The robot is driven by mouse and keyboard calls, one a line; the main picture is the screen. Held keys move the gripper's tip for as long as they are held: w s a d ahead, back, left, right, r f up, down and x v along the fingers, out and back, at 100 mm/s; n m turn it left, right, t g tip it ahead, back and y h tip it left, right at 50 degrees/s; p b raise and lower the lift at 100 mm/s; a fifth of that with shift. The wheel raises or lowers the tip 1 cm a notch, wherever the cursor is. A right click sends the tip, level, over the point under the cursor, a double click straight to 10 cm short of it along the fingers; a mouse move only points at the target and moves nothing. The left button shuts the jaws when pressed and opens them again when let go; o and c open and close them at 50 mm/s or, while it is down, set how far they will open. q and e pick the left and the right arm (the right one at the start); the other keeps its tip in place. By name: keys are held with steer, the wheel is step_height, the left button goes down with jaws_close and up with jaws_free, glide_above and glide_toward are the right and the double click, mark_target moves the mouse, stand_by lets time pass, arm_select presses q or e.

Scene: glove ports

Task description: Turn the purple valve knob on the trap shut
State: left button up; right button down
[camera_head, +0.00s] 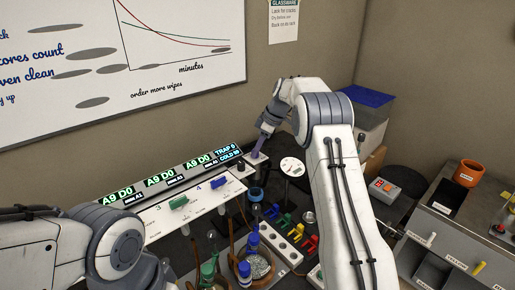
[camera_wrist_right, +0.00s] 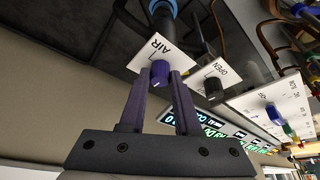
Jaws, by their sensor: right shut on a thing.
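The purple valve knob (camera_wrist_right: 159,73) sits on a white plate (camera_wrist_right: 172,58) lettered "AIR" in the right wrist view. My right gripper (camera_wrist_right: 162,76) has its two fingers on either side of the knob and is shut on it. A small light mark shows on the knob's face. In the head view my right gripper (camera_head: 263,143) reaches down to the far end of the rack, by the "TRAP" display (camera_head: 226,150), and the knob there is too small to make out. My left arm comes in at the lower left; its gripper is not seen.
A black knob (camera_wrist_right: 213,87) on a plate lettered "OPEN" is close beside the purple one. A white panel with green and blue knobs (camera_head: 179,202) runs along the rack. Glassware (camera_head: 262,265) and coloured clips (camera_head: 290,228) crowd the bench in front. A round dial (camera_head: 292,166) stands right of the gripper.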

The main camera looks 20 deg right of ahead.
steer(key=shift+r, duration=0.1)
steer(key=c, duration=0.6)
jaws_free()
steer(key=shift+b+v, duration=0.75)
steer(key=shift+v, duration=4.45)
steer(key=shift+a, duration=0.1)
